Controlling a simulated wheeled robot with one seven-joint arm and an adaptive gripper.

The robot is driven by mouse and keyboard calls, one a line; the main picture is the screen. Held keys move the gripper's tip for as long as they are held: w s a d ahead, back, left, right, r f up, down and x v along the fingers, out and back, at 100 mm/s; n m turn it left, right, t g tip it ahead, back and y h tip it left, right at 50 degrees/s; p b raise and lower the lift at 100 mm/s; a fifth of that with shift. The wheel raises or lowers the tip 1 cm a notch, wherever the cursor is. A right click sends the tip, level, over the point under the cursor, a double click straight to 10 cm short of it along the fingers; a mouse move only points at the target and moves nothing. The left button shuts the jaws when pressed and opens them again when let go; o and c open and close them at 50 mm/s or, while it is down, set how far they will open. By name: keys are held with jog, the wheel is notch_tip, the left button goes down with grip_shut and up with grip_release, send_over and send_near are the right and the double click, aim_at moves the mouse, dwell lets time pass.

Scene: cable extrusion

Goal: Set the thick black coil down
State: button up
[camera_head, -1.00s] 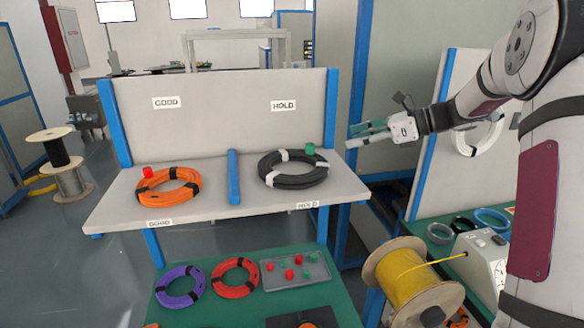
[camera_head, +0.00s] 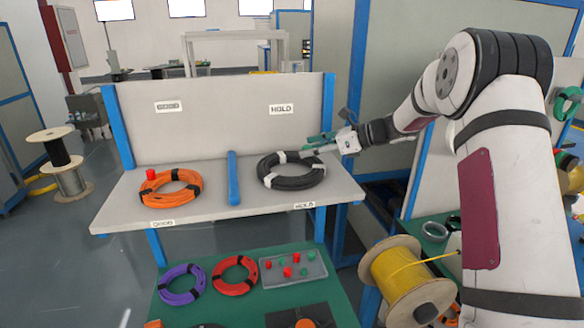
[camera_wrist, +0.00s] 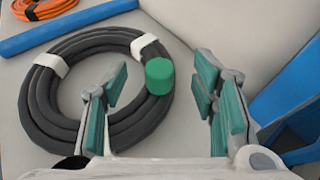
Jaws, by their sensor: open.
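The thick black coil (camera_head: 291,184) with white bands lies flat on the HOLD side of the grey shelf (camera_head: 250,201). My gripper (camera_head: 312,145) is open at the coil's right rear edge. In the wrist view the coil (camera_wrist: 72,122) fills the left and middle. A green cylinder (camera_wrist: 159,76) stands at the coil's edge, ahead of and between the two open fingers of my gripper (camera_wrist: 162,100). The fingers appear apart from the cylinder. In the head view the cylinder is hard to make out behind the gripper.
A blue divider (camera_head: 233,178) separates the coil from an orange coil (camera_head: 170,188) with a red cylinder (camera_head: 151,174). Below, a green table (camera_head: 235,308) holds purple and red coils and a tray (camera_head: 293,268) of small pieces. A yellow cable spool (camera_head: 401,275) stands lower right.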

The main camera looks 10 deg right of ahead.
jog(key=shift+x, duration=0.95)
grip_shut()
jog(key=shift+r, duration=0.15)
